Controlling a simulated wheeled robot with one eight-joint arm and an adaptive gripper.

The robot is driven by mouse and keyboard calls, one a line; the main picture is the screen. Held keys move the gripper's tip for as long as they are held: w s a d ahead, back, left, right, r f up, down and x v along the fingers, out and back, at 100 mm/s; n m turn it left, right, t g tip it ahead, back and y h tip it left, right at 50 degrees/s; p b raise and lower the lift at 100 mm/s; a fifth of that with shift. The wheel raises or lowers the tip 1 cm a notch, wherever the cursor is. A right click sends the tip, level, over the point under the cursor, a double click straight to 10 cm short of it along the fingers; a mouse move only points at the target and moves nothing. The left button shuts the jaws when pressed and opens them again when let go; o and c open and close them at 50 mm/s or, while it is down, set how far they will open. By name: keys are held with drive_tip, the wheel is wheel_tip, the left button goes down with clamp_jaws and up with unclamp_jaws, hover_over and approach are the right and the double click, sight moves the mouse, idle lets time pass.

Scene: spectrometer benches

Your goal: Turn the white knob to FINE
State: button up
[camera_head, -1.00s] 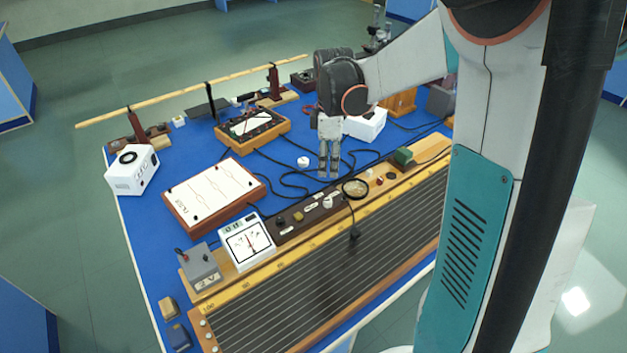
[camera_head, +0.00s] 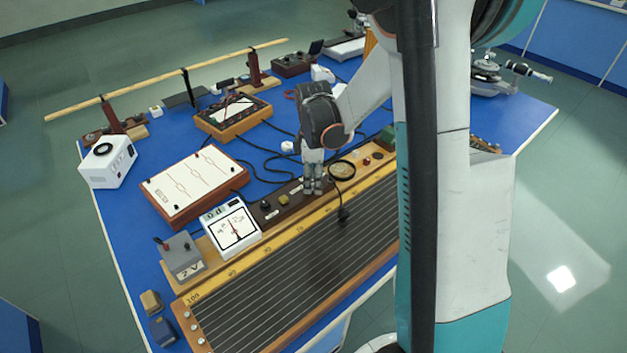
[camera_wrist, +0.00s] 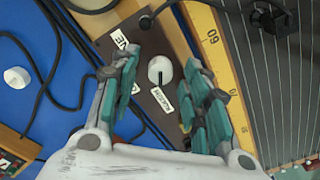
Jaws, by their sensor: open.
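The white knob (camera_wrist: 160,70) is a round cap with a dark pointer line, on a dark brown strip. In the wrist view its line points down toward a white label (camera_wrist: 162,100) whose text is hard to read. Another label (camera_wrist: 119,40), up and left of the knob, shows letters ending in "NE". My gripper (camera_wrist: 161,62) is open, with one finger on each side of the knob and visible gaps; I cannot tell its exact height. In the head view my gripper (camera_head: 313,190) points down over the strip (camera_head: 272,215) and hides the knob.
A wire board (camera_head: 300,262) with a yellow ruler lies in front of the strip. A white meter (camera_head: 232,230) and a grey 2 V box (camera_head: 183,257) stand to the left. Black cables (camera_head: 262,172) run behind. A small white round piece (camera_wrist: 17,77) lies on the blue table.

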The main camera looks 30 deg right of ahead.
clamp_jaws()
drive_tip(key=shift+m, duration=0.3)
drive_tip(key=m, duration=0.4)
drive_tip(key=shift+m, duration=0.3)
drive_tip(key=m, duration=1.2)
drive_tip(key=shift+d, duration=0.1)
drive_tip(key=m, duration=0.6)
drive_tip(key=shift+m, duration=0.4)
